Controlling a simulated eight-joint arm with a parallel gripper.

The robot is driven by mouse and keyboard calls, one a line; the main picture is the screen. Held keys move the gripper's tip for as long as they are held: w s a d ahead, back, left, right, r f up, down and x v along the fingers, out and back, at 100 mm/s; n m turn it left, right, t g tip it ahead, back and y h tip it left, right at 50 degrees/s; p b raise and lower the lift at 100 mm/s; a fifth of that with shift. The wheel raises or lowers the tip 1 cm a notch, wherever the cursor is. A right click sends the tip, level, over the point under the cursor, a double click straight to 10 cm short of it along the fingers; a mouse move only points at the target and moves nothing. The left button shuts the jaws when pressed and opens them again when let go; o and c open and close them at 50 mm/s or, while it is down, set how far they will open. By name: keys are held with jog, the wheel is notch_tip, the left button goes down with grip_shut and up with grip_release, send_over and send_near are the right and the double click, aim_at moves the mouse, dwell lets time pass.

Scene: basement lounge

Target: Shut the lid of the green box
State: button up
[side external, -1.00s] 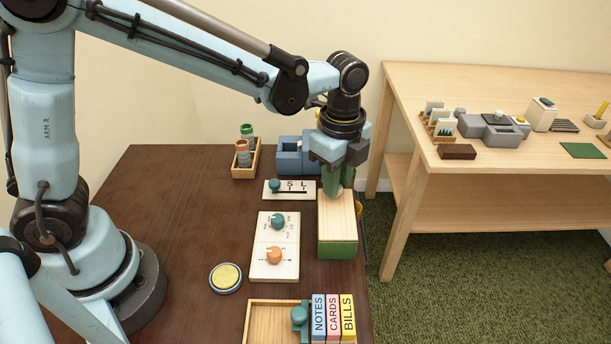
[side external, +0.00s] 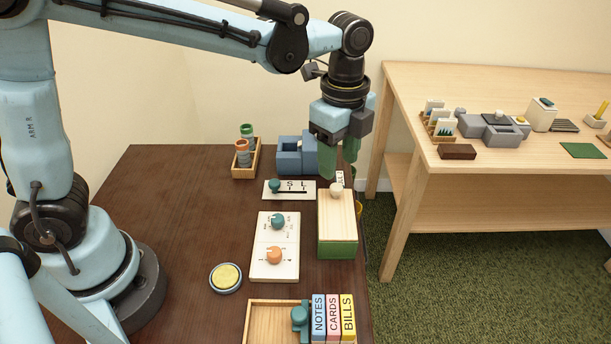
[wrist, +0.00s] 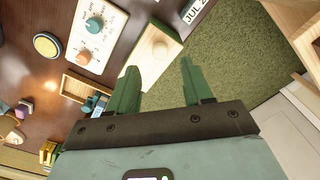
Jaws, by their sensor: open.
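The green box (side external: 338,250) stands near the right edge of the dark table. Its pale wooden lid (side external: 337,222) lies flat over the green body, with no gap visible. A cream knob (side external: 336,190) sits on the lid toward its far end. My gripper (side external: 338,169) is open and empty, just above the knob and apart from it. In the wrist view, the lid (wrist: 145,65) and knob (wrist: 160,48) show beyond my two spread green fingers (wrist: 158,66). The fingers hide part of the lid there.
A panel with two dials (side external: 275,245) and a slider plate (side external: 290,190) lie left of the box. A blue-grey block (side external: 290,158) and a wooden holder with bottles (side external: 246,166) stand behind. Labelled files (side external: 333,318) stand in front. A yellow button (side external: 226,277) is at left.

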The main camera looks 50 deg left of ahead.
notch_tip(320, 180, up, 7)
dwell(0.3)
jog(key=s+a+f+n+t, duration=0.2)
jog(key=a+n, duration=0.4)
jog(key=n, duration=0.3)
jog(key=s+a+f+n+t, duration=0.3)
jog(key=s+a+n+t, duration=0.2)
jog(key=s+a+n, duration=0.2)
jog(key=shift+f+n, duration=0.3)
jog(key=shift+n, duration=0.7)
